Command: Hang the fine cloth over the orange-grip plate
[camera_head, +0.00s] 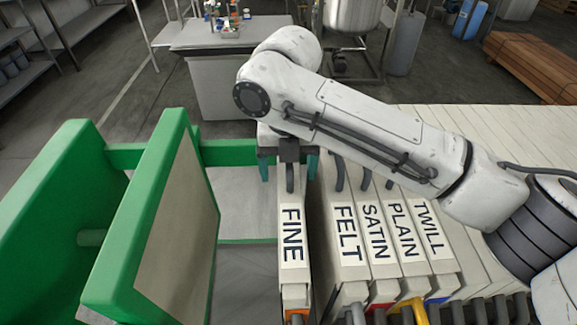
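The cloth labelled FINE (292,235) is a pale, narrow strip near the middle of the head view, lying along the top of a plate. An orange part (296,318) shows at its near end, cut by the bottom edge. My gripper (289,170) is at its far end, with teal fingers spread on either side of a dark grey hook-like handle. Gaps show between the fingers and the handle, so the gripper looks open. The wrist hides part of the far end. Whether the fingers touch the cloth cannot be told.
Strips labelled FELT (346,236), SATIN (376,234), PLAIN (404,230) and TWILL (430,235) stand to the right, before a row of pale plates (475,120). A green press frame (140,215) stands left, with an open gap beside FINE. A table (220,35) is behind.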

